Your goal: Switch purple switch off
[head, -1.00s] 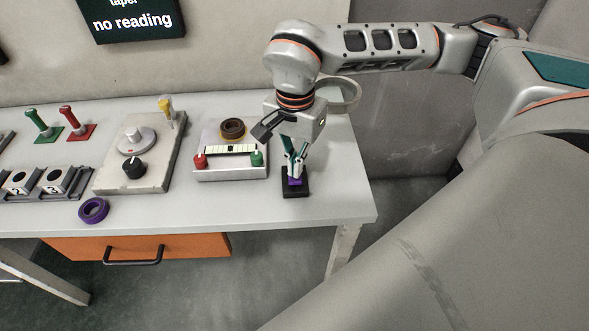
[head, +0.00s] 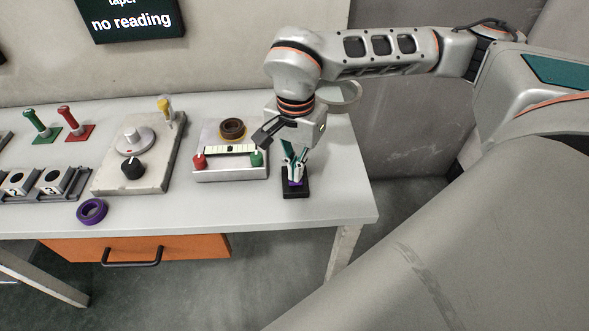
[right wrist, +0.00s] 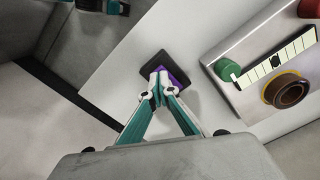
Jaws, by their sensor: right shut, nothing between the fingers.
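The purple switch (head: 295,184) sits in a black base (head: 296,193) near the right end of the table. It also shows in the right wrist view (right wrist: 177,74), partly hidden behind my fingertips. My right gripper (head: 295,173) points down over the switch, shut and empty, with its tips at or just above the purple part. In the right wrist view the closed fingertips (right wrist: 158,80) overlap the switch's left side; I cannot tell whether they touch it. How the switch is tilted is hidden. My left gripper is not in view.
A panel (head: 230,176) with a red knob, a green knob and a brown ring stands just left of the switch. A grey plate with a black knob (head: 133,169) and a purple ring (head: 92,211) lie further left. The table's right edge is close by.

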